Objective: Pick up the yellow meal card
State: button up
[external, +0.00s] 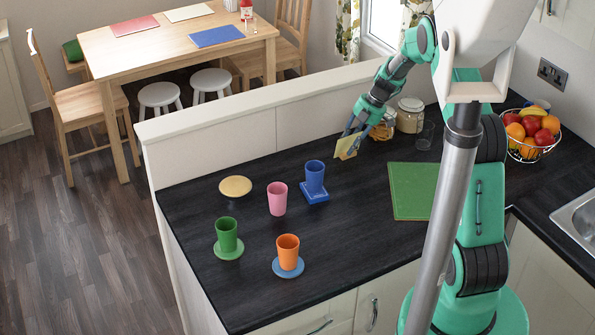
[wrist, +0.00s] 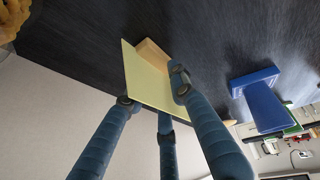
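The yellow meal card (external: 347,145) is a thin pale-yellow sheet with a small wooden block (wrist: 152,55) at it. It is at the back of the dark counter, behind the blue cup, and looks tilted in the external view. My gripper (external: 356,130) is at the card, reaching down from the upper right. In the wrist view the card (wrist: 145,82) lies among my blue fingers (wrist: 153,88). One fingertip is at its left corner and another overlaps its right side. The fingertips look apart. I cannot tell whether they press on the card or whether the block touches the counter.
A blue cup (external: 314,177) stands on a blue square coaster (external: 315,197) nearby. Pink (external: 277,199), green (external: 227,235) and orange (external: 288,252) cups stand farther forward. Jars (external: 410,115) and a dark glass (external: 425,136) are right of my gripper. A green mat (external: 411,190) lies right.

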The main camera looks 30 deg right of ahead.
aim_at(349, 138)
grip_shut()
jog(key=shift+r, duration=0.1)
dwell(0.3)
jog(key=shift+r, duration=0.85)
jog(key=shift+s+r, duration=0.15)
jog(key=shift+r, duration=0.75)
jog(key=s+a+r, duration=0.1)
jog(key=s+a, duration=0.2)
jog(key=s, duration=1.2)
jog(key=shift+s+r, duration=0.15)
